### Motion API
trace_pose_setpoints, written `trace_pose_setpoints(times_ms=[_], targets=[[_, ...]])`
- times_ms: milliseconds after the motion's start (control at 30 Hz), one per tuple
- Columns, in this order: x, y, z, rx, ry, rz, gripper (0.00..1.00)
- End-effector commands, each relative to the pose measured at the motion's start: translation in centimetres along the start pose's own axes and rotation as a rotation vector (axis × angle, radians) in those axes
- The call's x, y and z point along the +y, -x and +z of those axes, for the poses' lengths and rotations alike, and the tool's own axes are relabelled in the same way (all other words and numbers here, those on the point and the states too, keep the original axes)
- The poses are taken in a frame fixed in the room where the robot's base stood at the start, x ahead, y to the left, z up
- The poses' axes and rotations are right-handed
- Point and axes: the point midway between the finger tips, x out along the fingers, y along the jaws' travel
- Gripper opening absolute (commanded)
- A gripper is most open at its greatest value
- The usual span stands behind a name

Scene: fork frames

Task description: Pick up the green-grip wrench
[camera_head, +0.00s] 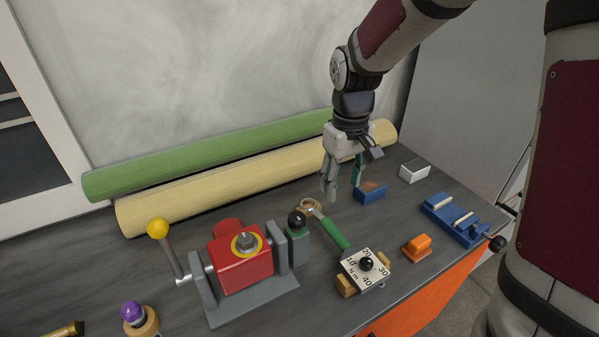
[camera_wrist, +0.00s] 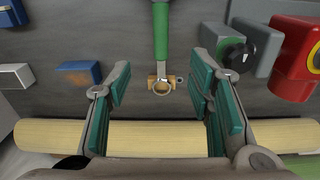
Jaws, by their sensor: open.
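The green-grip wrench has a green handle (camera_head: 331,233) and a metal ring head at its far end, near a small tan wooden piece (camera_head: 311,205). Its near end meets a white dial block marked in N m (camera_head: 364,268); whether it passes under or into the block is unclear. In the wrist view the green grip (camera_wrist: 160,32) enters from the top middle, with the ring head below it. My gripper (camera_head: 342,190) is open and empty, pointing down behind and right of the ring head. In the wrist view its green-padded fingers (camera_wrist: 161,82) stand apart on either side of the ring head.
A red vise-like device (camera_head: 243,262) with a yellow-knobbed lever stands left of the wrench. A blue block (camera_head: 371,193), white box (camera_head: 414,171), orange piece (camera_head: 416,247) and blue fixture (camera_head: 455,218) are to the right. Green (camera_head: 210,153) and cream rolls (camera_head: 235,180) lie behind.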

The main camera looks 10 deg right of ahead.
Motion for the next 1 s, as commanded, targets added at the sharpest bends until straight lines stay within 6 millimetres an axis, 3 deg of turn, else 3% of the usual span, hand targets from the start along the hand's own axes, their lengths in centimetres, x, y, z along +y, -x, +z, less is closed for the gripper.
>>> trace_pose_setpoints(times_ms=[33,200,367,600,1000], targets=[[0.1,-1.3,-0.6,-0.013,0.008,-0.009,0.47],[0.3,-3.2,-1.5,-0.029,0.021,-0.022,0.47],[0.2,-5.3,-1.4,-0.033,0.023,-0.024,0.47],[0.1,-9.7,-1.3,-0.032,0.023,-0.023,0.47],[0.0,-13.3,-0.9,-0.032,0.023,-0.022,0.47]])
